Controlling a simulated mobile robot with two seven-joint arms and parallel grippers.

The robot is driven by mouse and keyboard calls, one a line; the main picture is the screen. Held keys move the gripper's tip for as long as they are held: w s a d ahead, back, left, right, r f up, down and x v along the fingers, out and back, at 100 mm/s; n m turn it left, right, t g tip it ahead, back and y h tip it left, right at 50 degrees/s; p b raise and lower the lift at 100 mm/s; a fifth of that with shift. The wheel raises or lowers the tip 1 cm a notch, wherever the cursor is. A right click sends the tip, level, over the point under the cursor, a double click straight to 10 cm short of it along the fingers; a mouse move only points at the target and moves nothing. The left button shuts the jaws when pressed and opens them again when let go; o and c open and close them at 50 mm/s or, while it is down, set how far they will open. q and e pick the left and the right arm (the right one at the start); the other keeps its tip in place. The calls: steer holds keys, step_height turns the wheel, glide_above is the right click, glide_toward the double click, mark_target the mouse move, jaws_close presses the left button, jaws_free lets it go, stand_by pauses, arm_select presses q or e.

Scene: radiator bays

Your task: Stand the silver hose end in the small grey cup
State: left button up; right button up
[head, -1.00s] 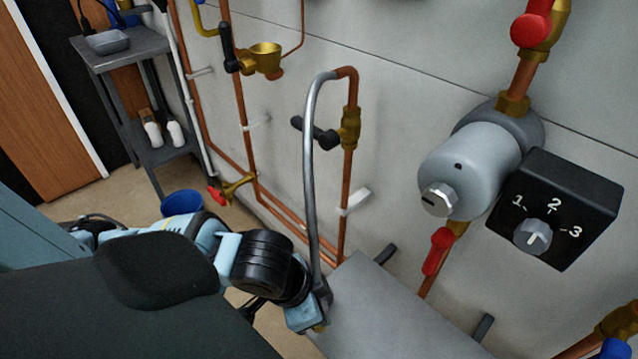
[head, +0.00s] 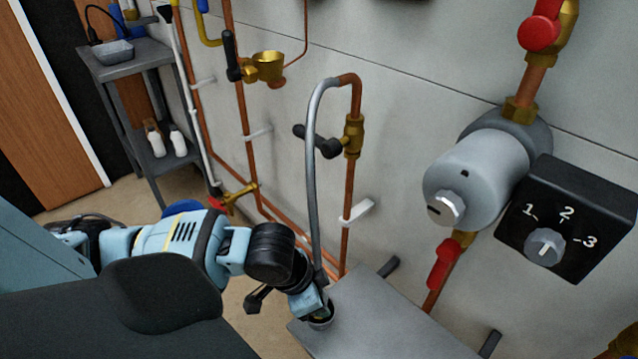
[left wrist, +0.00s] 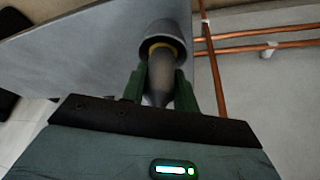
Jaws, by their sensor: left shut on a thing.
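The silver hose (head: 312,170) arches from the copper pipe's top bend down to my left gripper (head: 318,303). My left gripper's green fingers (left wrist: 160,80) are shut on the silver hose end (left wrist: 158,88), which shows between them in the left wrist view. A brass-coloured ring on the hose end sits at the mouth of the small grey cup (left wrist: 166,20). The tip appears to be inside the cup; how deep is hidden. In the head view the cup (head: 320,323) is partly visible just below the gripper, at the shelf's left edge. My right gripper is not in view.
The grey shelf (head: 390,318) is otherwise bare. A black-handled valve (head: 325,147) and copper pipes stand behind the hose. A grey cylinder (head: 480,175) and a black dial box (head: 565,215) are on the wall to the right. A grey stand (head: 125,65) is far left.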

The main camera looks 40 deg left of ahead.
arm_select(q)
steer(key=shift+f, duration=0.25)
steer(key=o, duration=1.1)
steer(key=shift+c, duration=0.2)
steer(key=shift+r, duration=0.1)
steer(key=shift+r, duration=0.35)
steer(key=p+v, duration=0.3)
steer(key=v, duration=0.8)
steer(key=shift+r, duration=0.3)
steer(key=shift+s+a, duration=0.1)
steer(key=shift+s, duration=0.05)
